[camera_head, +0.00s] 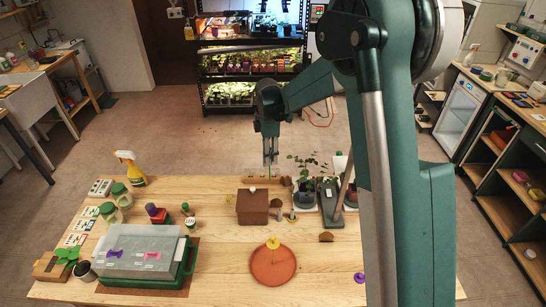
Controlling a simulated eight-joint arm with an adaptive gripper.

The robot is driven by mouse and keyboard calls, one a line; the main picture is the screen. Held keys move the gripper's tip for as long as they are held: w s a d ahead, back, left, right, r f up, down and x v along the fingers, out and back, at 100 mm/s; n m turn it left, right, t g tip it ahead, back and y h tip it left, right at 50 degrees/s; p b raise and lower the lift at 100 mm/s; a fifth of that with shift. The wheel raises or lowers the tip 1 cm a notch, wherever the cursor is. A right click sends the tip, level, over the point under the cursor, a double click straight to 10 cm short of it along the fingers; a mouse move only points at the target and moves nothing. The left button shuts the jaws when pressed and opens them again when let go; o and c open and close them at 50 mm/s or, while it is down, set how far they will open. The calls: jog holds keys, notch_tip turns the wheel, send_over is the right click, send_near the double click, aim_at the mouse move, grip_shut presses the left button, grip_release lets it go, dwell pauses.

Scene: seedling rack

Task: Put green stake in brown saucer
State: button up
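The brown saucer (262,277) is a round reddish-brown dish on the front middle of the table. A yellow flower-topped piece (273,243) stands over it. A green leaf- or butterfly-shaped piece (67,254) sits on a wooden block at the table's front left; it may be the green stake, but I cannot be sure. My gripper (270,163) points down above the table's far edge, well behind the saucer and far from the green piece.
A green tray with a clear lid (140,240) carries purple and pink pieces near the front left. A small brown box (252,208), potted seedlings (304,192) and little bottles stand behind the saucer. A spray bottle (133,171) is at back left.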

jog(key=shift+d, duration=0.1)
jog(key=w+d, duration=0.2)
jog(key=d, duration=0.6)
jog(key=w+d, duration=0.2)
jog(key=d, duration=0.6)
jog(key=s+d+b, duration=0.1)
jog(key=s+d, duration=0.2)
jog(key=d, duration=1.9)
jog(key=s+d, duration=0.4)
jog(key=d, duration=1.9)
jog(key=shift+r+b, duration=0.35)
jog(key=shift+f, duration=0.1)
notch_tip(320, 180, down, 6)
jog(key=shift+f, duration=0.15)
jog(key=shift+f, duration=1.9)
